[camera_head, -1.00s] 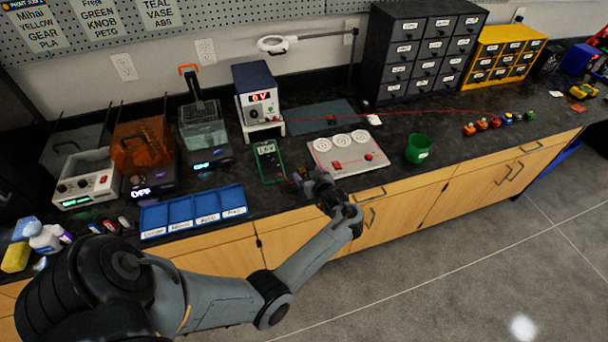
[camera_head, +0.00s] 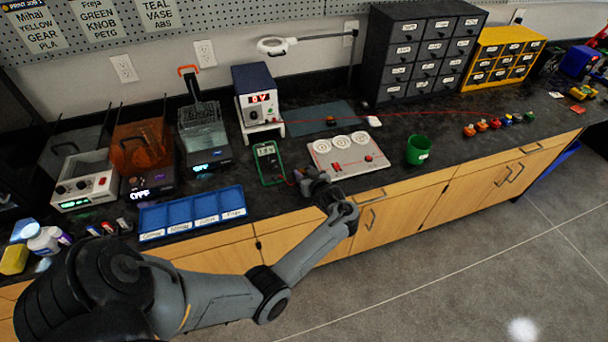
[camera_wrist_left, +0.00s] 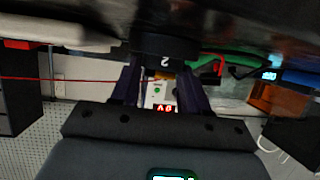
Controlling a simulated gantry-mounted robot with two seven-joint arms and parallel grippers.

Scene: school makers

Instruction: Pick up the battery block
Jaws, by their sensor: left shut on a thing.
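My left gripper (camera_head: 299,177) is at the counter's front edge, between the green multimeter (camera_head: 268,162) and the white board with round dials (camera_head: 347,153). In the left wrist view, the two fingers of my left gripper (camera_wrist_left: 160,72) are closed on a dark, rounded block marked "2", which I take to be the battery block (camera_wrist_left: 165,48). In the head view the block is too small and too covered by the gripper to make out. My right gripper is not in view.
The blue divided tray (camera_head: 192,211) lies left of the multimeter. The power supply (camera_head: 258,95) stands behind it. A green cup (camera_head: 418,149) stands right of the board, with small coloured items (camera_head: 497,121) beyond. A thin red line crosses the counter behind the board.

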